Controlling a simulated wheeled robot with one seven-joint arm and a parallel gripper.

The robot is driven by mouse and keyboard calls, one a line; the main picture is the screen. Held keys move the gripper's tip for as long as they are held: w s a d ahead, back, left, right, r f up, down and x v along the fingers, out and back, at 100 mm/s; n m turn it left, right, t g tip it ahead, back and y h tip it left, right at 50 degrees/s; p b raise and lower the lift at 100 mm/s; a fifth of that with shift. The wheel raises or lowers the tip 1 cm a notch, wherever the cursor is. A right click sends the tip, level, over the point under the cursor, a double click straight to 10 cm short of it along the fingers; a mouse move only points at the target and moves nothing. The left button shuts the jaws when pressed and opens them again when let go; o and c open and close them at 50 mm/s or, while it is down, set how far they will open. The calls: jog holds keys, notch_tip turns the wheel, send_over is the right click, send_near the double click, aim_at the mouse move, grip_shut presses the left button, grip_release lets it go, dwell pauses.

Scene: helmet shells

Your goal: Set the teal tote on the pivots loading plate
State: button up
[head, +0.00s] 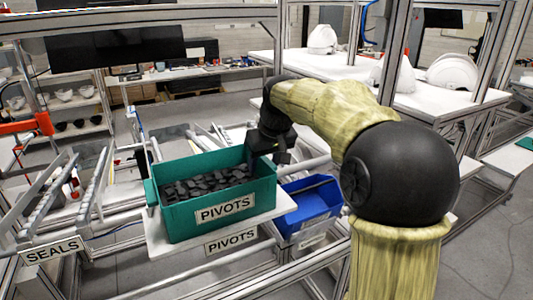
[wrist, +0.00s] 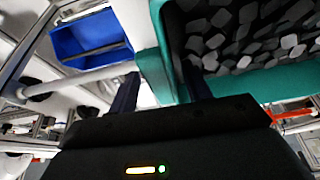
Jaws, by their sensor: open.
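The teal tote (head: 178,222) is upright on a white plate (head: 283,206) and holds many dark grey pieces. The tote carries a PIVOTS label, and another PIVOTS label (head: 231,240) shows at the plate's front. My gripper (head: 270,152) is at the tote's right end wall. In the wrist view my gripper (wrist: 162,82) is open, with one finger on each side of the tote's wall (wrist: 152,62). Whether the fingers touch the wall cannot be told. The tote (wrist: 275,82) fills the upper right there.
A blue bin (head: 309,203) stands right of the plate; it also shows in the wrist view (wrist: 88,40). A SEALS label (head: 53,250) marks a rack at left. White helmet shells (head: 452,72) lie on a table behind. Metal frame posts and rails surround the plate.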

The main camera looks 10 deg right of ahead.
jog(key=v, duration=1.7)
jog(key=shift+s+r+b, duration=0.15)
jog(key=shift+r+b, duration=0.05)
jog(key=shift+b, duration=0.1)
jog(key=shift+d, duration=0.15)
